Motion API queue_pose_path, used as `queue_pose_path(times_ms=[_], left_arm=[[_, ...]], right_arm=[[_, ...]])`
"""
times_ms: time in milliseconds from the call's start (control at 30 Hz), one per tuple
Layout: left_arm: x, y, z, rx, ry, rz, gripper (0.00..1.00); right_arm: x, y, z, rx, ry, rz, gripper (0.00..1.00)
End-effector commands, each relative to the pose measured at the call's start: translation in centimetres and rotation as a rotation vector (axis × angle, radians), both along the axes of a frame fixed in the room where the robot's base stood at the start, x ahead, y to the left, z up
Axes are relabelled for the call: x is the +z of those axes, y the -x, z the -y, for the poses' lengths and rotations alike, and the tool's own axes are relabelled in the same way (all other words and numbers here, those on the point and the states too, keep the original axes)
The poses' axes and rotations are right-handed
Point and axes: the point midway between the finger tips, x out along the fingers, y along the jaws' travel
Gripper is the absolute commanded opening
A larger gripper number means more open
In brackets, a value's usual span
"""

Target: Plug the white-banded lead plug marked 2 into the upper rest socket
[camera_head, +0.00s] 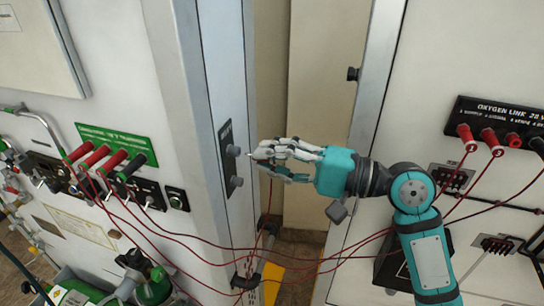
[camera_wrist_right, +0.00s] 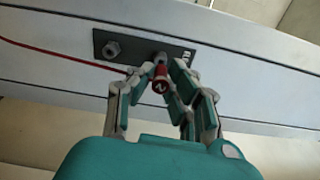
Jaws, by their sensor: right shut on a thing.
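The dark rest plate (camera_head: 226,135) is on the side face of the grey cabinet post, with an upper rest socket (camera_head: 233,150) and a lower socket (camera_head: 236,182). My right gripper (camera_head: 258,154) reaches the upper socket from the right. In the right wrist view, its fingers (camera_wrist_right: 155,90) are shut on a red plug marked 2 (camera_wrist_right: 160,80), whose tip lines up with the upper socket (camera_wrist_right: 161,57) by the plate's label. The lower socket (camera_wrist_right: 112,48) is empty. I cannot tell whether the plug tip is inside the socket. My left gripper is not in view.
A green-labelled panel (camera_head: 118,140) with several red and black plugs stands at left. The oxygen link panel (camera_head: 490,120) with several red plugs is at right. Slack red leads (camera_head: 200,262) cross low between them. A dark rail bracket (camera_head: 262,245) sits below the gripper.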

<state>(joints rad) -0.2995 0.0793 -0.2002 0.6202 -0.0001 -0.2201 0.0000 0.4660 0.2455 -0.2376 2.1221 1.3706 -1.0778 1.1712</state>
Motion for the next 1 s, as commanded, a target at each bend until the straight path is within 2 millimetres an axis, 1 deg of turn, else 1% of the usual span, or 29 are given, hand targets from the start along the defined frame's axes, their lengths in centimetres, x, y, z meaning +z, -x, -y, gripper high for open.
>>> queue_pose_path(times_ms=[167,567,1000], left_arm=[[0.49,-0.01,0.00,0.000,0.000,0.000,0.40],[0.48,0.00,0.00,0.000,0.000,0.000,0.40],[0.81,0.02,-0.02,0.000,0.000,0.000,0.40]], right_arm=[[0.08,-0.01,0.01,0.000,0.000,-0.004,0.00],[0.04,-0.03,-0.06,0.000,-0.002,-0.004,0.00],[0.08,-0.31,-0.86,0.000,-0.002,-0.004,0.00]])
